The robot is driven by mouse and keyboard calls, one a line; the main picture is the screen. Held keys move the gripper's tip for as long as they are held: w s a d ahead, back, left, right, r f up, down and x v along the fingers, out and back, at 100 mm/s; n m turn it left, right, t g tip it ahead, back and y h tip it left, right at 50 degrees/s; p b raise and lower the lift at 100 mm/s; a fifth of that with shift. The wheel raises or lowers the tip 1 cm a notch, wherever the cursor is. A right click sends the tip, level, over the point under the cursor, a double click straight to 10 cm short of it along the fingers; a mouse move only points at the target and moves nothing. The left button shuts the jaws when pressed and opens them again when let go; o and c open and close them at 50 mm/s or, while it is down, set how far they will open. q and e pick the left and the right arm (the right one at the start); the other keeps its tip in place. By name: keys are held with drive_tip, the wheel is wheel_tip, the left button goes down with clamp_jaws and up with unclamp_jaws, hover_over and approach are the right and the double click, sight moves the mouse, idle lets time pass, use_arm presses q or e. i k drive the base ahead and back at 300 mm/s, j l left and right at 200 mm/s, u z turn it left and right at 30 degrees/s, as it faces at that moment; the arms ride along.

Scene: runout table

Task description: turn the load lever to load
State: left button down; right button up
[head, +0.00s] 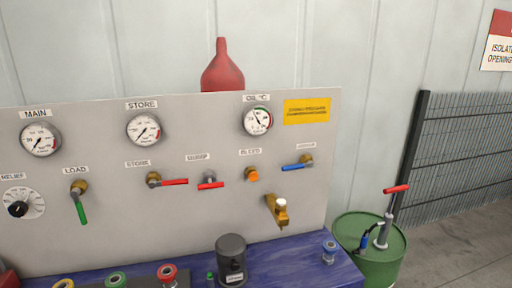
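The load lever (79,205) is a green handle on a brass valve body, under the LOAD label (75,170) on the left part of the grey panel (115,230). The handle points down and slightly to the right. Neither of my grippers shows in the head view, so nothing of mine is seen touching the lever.
Right of the lever are the red store lever (173,182), another red lever (210,185) and a blue lever (296,166). The relief knob (18,209) is close on its left. A dark cylinder (231,258) and several coloured fittings stand on the blue table (300,268) below.

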sight(75, 193)
drive_tip(key=u, duration=1.4)
